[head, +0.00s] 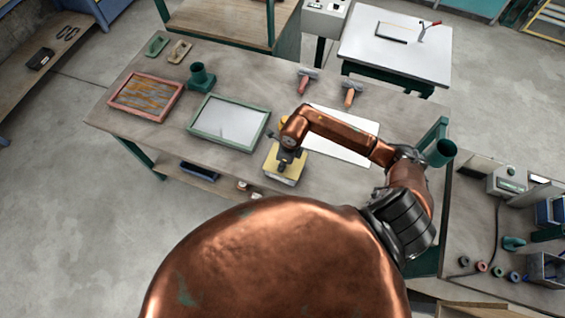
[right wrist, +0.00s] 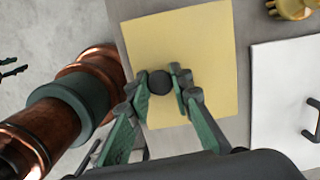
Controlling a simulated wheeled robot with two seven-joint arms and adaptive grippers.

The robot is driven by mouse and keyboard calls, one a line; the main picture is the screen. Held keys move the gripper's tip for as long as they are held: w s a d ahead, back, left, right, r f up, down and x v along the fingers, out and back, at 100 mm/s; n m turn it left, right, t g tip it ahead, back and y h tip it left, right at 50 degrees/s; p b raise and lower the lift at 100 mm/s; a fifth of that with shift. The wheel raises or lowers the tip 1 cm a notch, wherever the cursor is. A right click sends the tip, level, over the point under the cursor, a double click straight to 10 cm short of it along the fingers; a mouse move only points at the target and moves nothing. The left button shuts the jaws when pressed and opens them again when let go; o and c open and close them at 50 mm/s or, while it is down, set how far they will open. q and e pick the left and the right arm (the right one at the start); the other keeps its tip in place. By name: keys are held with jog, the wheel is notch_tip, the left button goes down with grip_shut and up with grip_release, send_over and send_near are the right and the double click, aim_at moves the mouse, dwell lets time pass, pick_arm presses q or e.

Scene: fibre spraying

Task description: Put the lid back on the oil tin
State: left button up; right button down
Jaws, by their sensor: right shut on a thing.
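The yellow oil tin (head: 285,172) stands at the near edge of the workbench, below my right gripper (head: 287,155). In the right wrist view, my right gripper (right wrist: 162,82) is shut on a round black knob (right wrist: 159,83), which I take to be the lid's. A flat yellow surface (right wrist: 205,45) lies under the knob. I cannot tell whether it is the lid or the tin's top, nor whether lid and tin touch. A dark forked shape (right wrist: 12,70) at the left edge of that view may be my left gripper; its state is unclear.
A white sheet (head: 350,135) lies right of the tin. A green-framed screen (head: 229,122), a red-framed screen (head: 147,96) and a green cup (head: 201,77) are to the left. Two handled tools (head: 351,93) (head: 306,80) lie behind. A brass object (right wrist: 293,8) is near the tin.

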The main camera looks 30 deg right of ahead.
aim_at(287, 169)
jog(key=shift+f, duration=0.35)
jog(key=shift+f+b, duration=0.65)
jog(key=shift+b, duration=0.05)
jog(key=c, duration=1.7)
grip_release()
jog(key=shift+c, duration=0.2)
jog(key=shift+r, duration=0.1)
jog(key=shift+r+p, duration=0.45)
jog(key=shift+p, duration=0.1)
notch_tip(287, 169, up, 12)
jog(key=s+d+b, duration=0.1)
jog(key=b, duration=0.2)
jog(key=shift+s, duration=0.15)
